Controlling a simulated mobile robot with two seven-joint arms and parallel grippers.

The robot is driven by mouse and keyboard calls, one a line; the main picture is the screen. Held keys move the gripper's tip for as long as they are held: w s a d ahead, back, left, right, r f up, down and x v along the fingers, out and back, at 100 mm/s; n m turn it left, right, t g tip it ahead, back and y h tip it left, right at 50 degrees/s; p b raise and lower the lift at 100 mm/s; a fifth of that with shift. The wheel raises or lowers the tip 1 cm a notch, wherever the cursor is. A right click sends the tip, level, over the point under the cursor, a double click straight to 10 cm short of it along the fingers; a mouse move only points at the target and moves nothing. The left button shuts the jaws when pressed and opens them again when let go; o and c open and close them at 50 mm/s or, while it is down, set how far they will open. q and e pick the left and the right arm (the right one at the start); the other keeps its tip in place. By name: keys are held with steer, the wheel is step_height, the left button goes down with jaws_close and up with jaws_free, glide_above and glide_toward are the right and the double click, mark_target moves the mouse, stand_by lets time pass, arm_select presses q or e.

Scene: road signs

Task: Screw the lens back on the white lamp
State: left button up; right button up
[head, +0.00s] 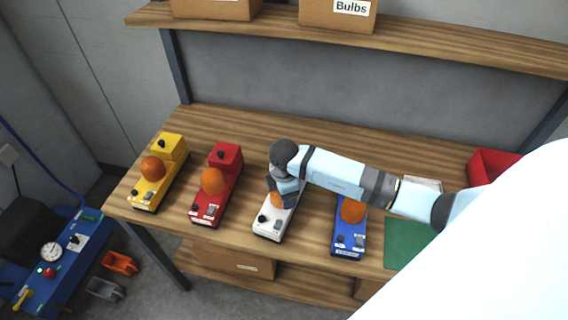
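The white lamp (268,228) stands on the workbench between a red lamp and a blue lamp. My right arm reaches in from the right, and my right gripper (280,192) is over the far part of the white lamp, pointing down. A bit of an orange lens (276,201) shows just below the gripper, at the white lamp. The gripper and wrist cover most of the lens. I cannot see the fingertips well enough to tell whether they grip it, or whether the lens is seated. My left gripper is out of view.
Yellow (146,195), red (208,208) and blue (348,240) lamps with orange lenses stand close on both sides. A green mat (406,244) and a red bin (492,164) are at the right. A shelf (430,42) with boxes runs above the back. The back left of the bench is clear.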

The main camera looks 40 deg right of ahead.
steer(key=m, duration=0.2)
steer(key=shift+s+m, duration=0.1)
steer(key=shift+m, duration=0.2)
steer(key=shift+a+m, duration=0.1)
steer(key=shift+m, duration=1.9)
steer(key=m, duration=0.2)
steer(key=shift+a+m, duration=0.1)
steer(key=shift+m, duration=0.2)
steer(key=shift+a+m, duration=0.15)
steer(key=shift+m, duration=0.15)
steer(key=shift+s+m, duration=0.1)
steer(key=shift+m, duration=0.3)
steer(key=shift+d, duration=0.2)
